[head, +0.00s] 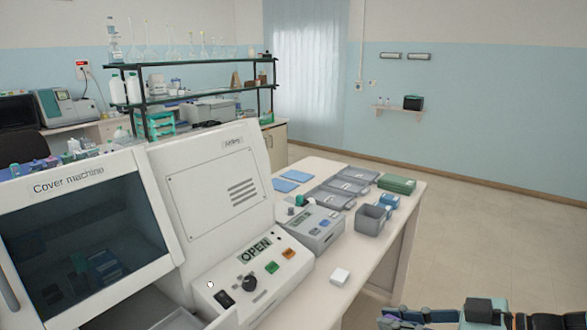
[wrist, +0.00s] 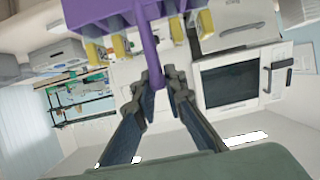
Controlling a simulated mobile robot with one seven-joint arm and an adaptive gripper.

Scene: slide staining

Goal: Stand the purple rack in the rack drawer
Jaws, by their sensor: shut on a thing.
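The purple rack (wrist: 112,14) fills the top of the wrist view, with yellowish pieces hanging along it. My gripper (wrist: 162,82) is shut on the rack's thin purple handle bar, held up in the air. The rack does not show in the head view, where only part of my dark arm shows at the bottom right. The cover machine (head: 220,150) stands at the left, with a display reading OPEN. An open drawer (head: 150,310) shows at its lower front, cut off by the bottom edge, so most of its inside is hidden.
The machine's dark window (head: 85,240) is closed. Open floor (head: 490,230) lies at the right.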

